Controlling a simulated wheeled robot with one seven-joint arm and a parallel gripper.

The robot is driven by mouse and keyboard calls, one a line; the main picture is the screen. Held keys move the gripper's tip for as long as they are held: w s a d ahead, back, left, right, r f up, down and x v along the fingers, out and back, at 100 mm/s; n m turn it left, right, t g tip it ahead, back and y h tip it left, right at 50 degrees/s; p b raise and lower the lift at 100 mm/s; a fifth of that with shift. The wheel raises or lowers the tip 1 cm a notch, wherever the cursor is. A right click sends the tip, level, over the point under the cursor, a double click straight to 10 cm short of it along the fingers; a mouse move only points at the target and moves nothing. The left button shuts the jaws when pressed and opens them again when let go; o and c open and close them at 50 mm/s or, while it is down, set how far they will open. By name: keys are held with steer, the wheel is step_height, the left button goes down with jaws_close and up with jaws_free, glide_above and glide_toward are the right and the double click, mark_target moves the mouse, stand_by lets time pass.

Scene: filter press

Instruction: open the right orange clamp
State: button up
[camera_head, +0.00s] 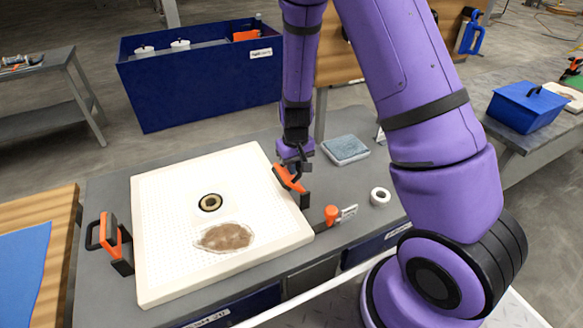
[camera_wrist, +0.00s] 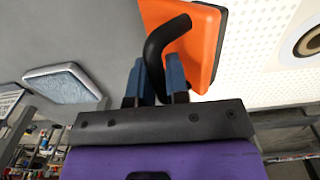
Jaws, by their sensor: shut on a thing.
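The right orange clamp (camera_head: 289,179) stands at the right edge of the white filter plate (camera_head: 160,281). In the wrist view its orange body (camera_wrist: 196,42) fills the top middle, and its black curved handle (camera_wrist: 158,40) comes down between the fingers. My gripper (camera_head: 294,160) comes from above and is shut on this black handle; the blue fingers (camera_wrist: 160,75) lie on both sides of it. The left orange clamp (camera_head: 109,236) stands at the plate's left edge. The plate has a dark-ringed centre hole (camera_head: 210,203) and a brown stain (camera_head: 225,236).
An orange-handled scraper (camera_head: 331,214) and a white tape roll (camera_head: 380,196) lie right of the plate. A grey-blue cloth pad (camera_head: 345,149) lies behind them; it also shows in the wrist view (camera_wrist: 64,84). A blue bin (camera_head: 200,93) stands beyond the table.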

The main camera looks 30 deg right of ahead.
steer(key=shift+d, duration=0.2)
steer(key=shift+d, duration=0.85)
steer(key=shift+d+f, duration=0.1)
steer(key=shift+d+f, duration=0.2)
steer(key=shift+d, duration=0.5)
steer(key=shift+d+f, duration=0.1)
steer(key=shift+d, duration=0.05)
steer(key=shift+d+f, duration=0.35)
steer(key=shift+d, duration=0.25)
